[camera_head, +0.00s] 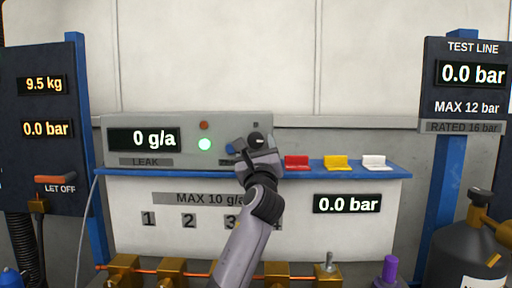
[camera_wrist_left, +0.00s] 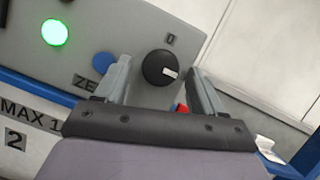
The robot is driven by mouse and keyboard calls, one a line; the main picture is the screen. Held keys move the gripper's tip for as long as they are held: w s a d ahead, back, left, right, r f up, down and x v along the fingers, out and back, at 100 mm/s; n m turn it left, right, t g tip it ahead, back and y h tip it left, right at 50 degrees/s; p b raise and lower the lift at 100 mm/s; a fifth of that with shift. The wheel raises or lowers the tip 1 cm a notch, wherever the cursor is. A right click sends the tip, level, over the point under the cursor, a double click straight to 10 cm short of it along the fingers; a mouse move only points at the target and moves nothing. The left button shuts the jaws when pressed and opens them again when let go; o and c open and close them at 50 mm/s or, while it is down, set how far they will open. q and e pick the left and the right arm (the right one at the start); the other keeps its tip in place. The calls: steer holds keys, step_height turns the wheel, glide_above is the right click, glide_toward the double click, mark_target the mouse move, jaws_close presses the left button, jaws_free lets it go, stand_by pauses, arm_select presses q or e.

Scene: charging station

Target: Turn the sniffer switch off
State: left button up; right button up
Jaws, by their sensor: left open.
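The sniffer (camera_head: 180,125) is a grey box on a blue shelf in the head view, with a display reading 0 g/a and a lit green lamp (camera_head: 204,144). In the left wrist view the mark points right and slightly down, not at the "0" printed above the knob. My left gripper (camera_wrist_left: 160,72) is open, one finger on each side of the knob; I cannot tell whether they touch it. My right gripper is not in view.
A blue button (camera_wrist_left: 104,60) sits left of the knob. Red (camera_head: 297,162), yellow (camera_head: 336,162) and white (camera_head: 374,162) pieces stand on the shelf (camera_head: 395,174) to the right. Brass fittings (camera_head: 124,268) line the bottom. A dark cylinder (camera_head: 468,250) stands at right.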

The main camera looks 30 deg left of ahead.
arm_select(q)
steer(key=shift+x, duration=0.75)
steer(key=c, duration=1.1)
steer(key=shift+o, duration=0.2)
